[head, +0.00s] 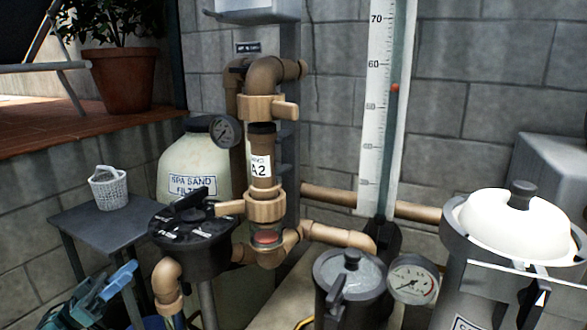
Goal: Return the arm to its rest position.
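My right gripper is not in view.
The grey side table (85,232) holds a white basket (108,188). Right of it stand a black multiport valve (193,240), the spa sand filter (195,165), brown pipes (264,105), a clear-lidded pot (350,280), a pressure gauge (413,279) and a white-domed housing (515,225).

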